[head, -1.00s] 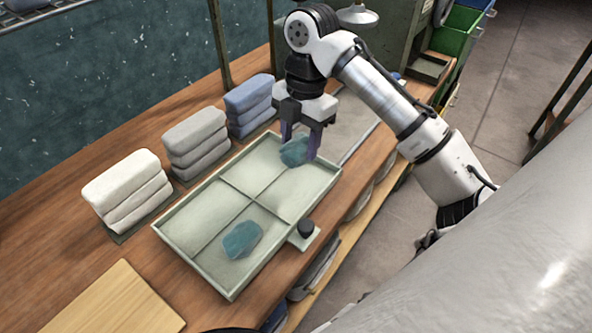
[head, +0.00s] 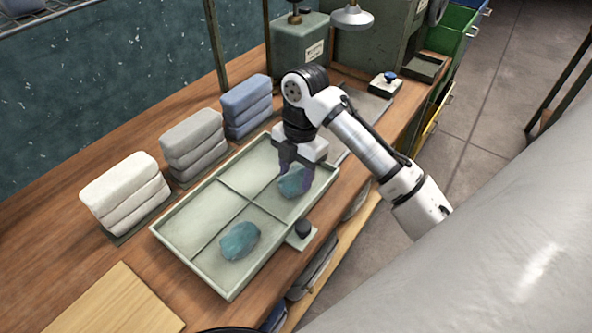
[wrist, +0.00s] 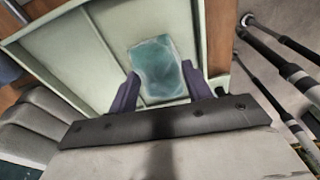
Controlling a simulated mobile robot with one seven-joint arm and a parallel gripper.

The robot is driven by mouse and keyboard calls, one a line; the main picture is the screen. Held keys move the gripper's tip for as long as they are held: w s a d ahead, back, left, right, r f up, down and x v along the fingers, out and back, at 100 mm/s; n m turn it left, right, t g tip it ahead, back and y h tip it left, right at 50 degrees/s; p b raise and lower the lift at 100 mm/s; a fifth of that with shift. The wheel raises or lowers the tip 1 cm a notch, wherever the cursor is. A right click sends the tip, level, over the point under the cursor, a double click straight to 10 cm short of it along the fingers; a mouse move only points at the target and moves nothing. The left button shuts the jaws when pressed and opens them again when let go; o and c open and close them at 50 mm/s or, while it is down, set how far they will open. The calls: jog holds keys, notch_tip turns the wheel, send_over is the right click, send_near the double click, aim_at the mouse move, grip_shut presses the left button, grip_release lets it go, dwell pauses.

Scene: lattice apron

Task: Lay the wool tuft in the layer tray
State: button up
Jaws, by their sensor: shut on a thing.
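The layer tray (head: 190,262) is pale green, shallow and split by low dividers into several compartments. A teal wool tuft (head: 293,185) is between the fingers of my gripper (head: 295,172), low over the tray's near right compartment. My gripper is shut on this tuft. I cannot tell whether the tuft touches the tray floor. In the wrist view the tuft (wrist: 157,68) shows between the two dark fingers, with the tray behind it. A second teal tuft (head: 239,241) lies in the near left compartment.
White (head: 125,195), grey (head: 195,145) and blue (head: 247,105) stacks of folded pads stand behind the tray. A small block with a black knob (head: 303,229) sits at the tray's near side. A pale board (head: 118,300) lies at the front left. A lamp hangs at the back (head: 352,17).

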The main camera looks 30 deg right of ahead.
aim_at(301, 171)
jog(key=o, duration=1)
jog(key=shift+f, duration=0.1)
jog(key=shift+c, duration=0.2)
notch_tip(301, 171, up, 12)
jog(key=d, duration=0.1)
jog(key=shift+w+d+b, duration=0.2)
jog(key=shift+b, duration=0.25)
jog(key=shift+s, duration=0.1)
